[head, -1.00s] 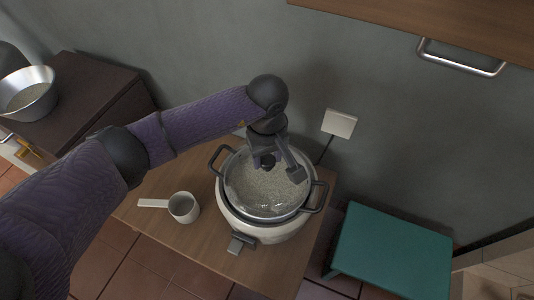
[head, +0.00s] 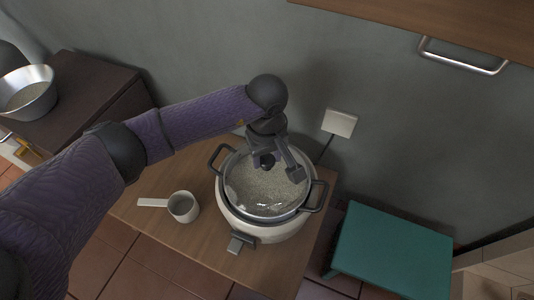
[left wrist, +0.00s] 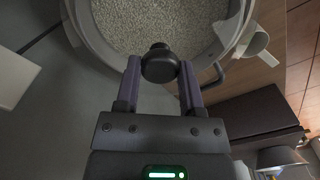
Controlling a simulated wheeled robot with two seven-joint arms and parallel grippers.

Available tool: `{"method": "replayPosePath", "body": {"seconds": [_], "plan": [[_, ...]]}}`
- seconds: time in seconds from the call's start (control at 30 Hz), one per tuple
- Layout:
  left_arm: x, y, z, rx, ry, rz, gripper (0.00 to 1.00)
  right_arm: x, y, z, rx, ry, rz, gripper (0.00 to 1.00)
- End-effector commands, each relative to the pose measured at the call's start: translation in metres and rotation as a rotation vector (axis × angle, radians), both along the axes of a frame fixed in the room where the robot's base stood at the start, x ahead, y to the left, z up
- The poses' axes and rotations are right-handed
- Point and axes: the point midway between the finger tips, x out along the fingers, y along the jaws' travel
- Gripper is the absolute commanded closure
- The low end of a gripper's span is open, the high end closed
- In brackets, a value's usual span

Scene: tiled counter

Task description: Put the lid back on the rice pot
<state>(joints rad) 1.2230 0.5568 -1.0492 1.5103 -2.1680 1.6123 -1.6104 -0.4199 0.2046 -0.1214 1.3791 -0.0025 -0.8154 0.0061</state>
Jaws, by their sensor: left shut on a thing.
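The rice pot (head: 263,232) is a white cooker with dark side handles and rice inside, standing on the wooden counter. A clear glass lid (head: 262,205) lies over its mouth, and the rice shows through it. I cannot tell whether the lid's edge rests fully on the rim. My left gripper (head: 275,164) is above the pot, shut on the lid's dark round knob (head: 267,160). In the left wrist view the knob (left wrist: 159,63) sits between the two fingertips of the gripper (left wrist: 160,72). My right gripper is out of view.
A white measuring cup (head: 183,207) with a handle stands left of the pot. A metal bowl (head: 28,94) is on a dark cabinet at the far left. A teal stool (head: 392,255) stands at the right. A wall plate (head: 340,123) with a cord is behind the pot.

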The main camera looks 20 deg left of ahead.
Motion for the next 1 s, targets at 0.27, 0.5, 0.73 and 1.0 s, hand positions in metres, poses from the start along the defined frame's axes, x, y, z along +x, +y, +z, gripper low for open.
{"method": "replayPosePath", "body": {"seconds": [0.27, 0.5, 0.73, 1.0], "plan": [[-0.0001, -0.0002, 0.0001, -0.001, 0.000, 0.000, 0.42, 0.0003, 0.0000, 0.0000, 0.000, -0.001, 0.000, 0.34], [-0.0001, -0.0002, 0.0000, -0.001, 0.000, 0.000, 0.09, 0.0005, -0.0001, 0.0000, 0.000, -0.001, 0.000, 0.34], [-0.0002, -0.0003, -0.0001, -0.001, 0.001, 0.000, 0.00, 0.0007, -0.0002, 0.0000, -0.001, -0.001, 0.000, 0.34], [0.0001, -0.0002, 0.0075, -0.001, -0.002, 0.000, 0.00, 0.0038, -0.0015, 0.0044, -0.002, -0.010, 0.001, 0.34]]}}
